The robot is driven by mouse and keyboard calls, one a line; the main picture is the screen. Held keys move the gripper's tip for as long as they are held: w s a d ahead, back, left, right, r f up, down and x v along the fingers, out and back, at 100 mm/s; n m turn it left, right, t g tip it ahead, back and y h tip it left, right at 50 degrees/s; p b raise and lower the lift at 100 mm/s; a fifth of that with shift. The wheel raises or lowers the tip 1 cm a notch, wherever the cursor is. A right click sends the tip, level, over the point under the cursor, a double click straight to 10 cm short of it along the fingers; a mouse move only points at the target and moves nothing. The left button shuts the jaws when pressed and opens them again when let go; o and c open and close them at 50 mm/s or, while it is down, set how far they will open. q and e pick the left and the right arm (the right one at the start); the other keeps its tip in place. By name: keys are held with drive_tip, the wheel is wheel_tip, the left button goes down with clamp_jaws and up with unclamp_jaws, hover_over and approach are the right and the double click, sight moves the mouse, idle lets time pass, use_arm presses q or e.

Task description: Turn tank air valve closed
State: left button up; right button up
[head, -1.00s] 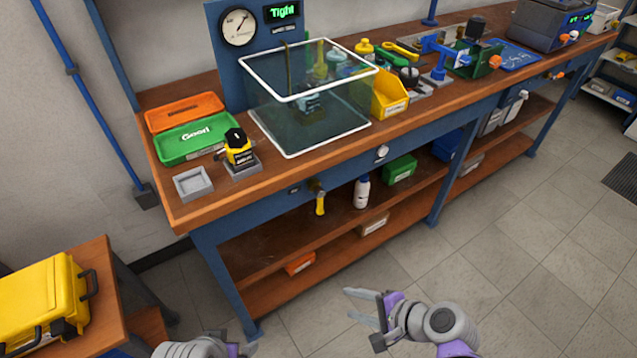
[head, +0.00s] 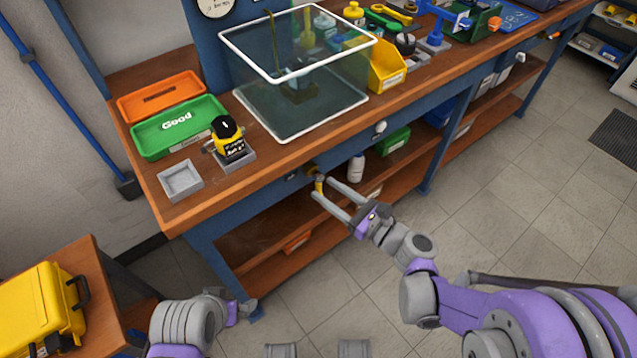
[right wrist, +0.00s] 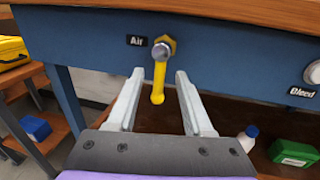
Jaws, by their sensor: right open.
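The tank air valve (right wrist: 161,52) is on the blue front rail under the bench top, beside an "Air" label. Its yellow lever (right wrist: 158,85) points straight down in the right wrist view. In the head view the yellow lever (head: 319,185) shows at the tips of my right gripper (head: 322,187). My right gripper (right wrist: 158,75) is open, with one finger on each side of the lever and visible gaps between. My left gripper (head: 240,310) is low at the bottom left of the head view, away from the bench; its fingers are not clear.
A water tank (head: 300,120) with a white rim stands on the bench above. A white "Bleed" knob (right wrist: 312,72) is on the same rail to the right. A white bottle (head: 356,168) and a green bin (head: 394,140) are on the shelf below.

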sight(321, 187)
drive_tip(key=shift+x, duration=1.75)
clamp_jaws()
